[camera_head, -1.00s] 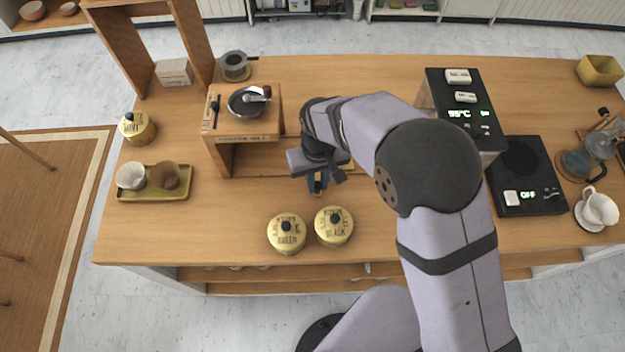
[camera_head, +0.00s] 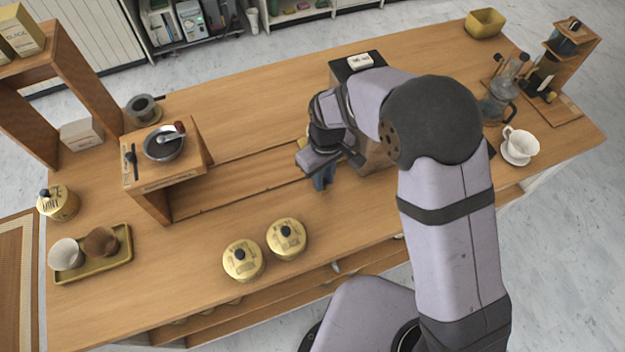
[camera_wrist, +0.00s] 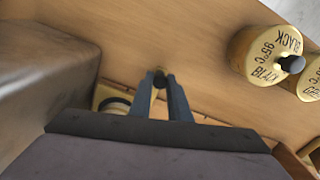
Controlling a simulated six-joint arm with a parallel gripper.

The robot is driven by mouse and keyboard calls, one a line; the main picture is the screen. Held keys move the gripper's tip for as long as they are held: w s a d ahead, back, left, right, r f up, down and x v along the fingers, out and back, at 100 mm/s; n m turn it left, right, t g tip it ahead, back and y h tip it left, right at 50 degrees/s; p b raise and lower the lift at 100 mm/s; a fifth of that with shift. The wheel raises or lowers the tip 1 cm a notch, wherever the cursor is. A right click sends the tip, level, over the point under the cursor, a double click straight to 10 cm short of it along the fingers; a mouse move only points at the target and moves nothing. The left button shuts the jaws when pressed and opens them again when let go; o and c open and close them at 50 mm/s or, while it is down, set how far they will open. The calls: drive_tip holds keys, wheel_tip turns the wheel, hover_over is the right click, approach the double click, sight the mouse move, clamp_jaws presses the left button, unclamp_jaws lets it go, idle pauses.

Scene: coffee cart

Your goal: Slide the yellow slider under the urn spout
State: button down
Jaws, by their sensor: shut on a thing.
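My gripper (camera_head: 322,186) is at the right end of the long groove in the counter, close beside the urn (camera_head: 358,66), which my arm partly covers. In the wrist view the two blue fingers (camera_wrist: 161,84) are shut on a small dark knob with yellow at its tip. Just left of the fingers the yellow slider (camera_wrist: 102,94) shows in part, with a round dark-and-pale spot on it; the palm hides the rest. The urn's side (camera_wrist: 45,55) fills the left of the wrist view, near the slider. The spout is hidden, so I cannot tell how the slider lines up with it.
A wooden stand (camera_head: 187,150) with a dark pan is at the groove's left end. A white cup (camera_head: 519,147) sits at right. The groove (camera_head: 240,186) is clear.

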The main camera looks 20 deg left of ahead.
drive_tip(key=shift+w+d+r, duration=0.1)
drive_tip(key=shift+w, duration=0.1)
drive_tip(key=c, duration=1.7)
unclamp_jaws()
drive_tip(key=shift+d, duration=0.15)
drive_tip(key=shift+o, duration=0.2)
drive_tip(key=shift+r, duration=0.1)
drive_tip(key=shift+r+b, duration=1.25)
drive_tip(key=shift+r, duration=2.3)
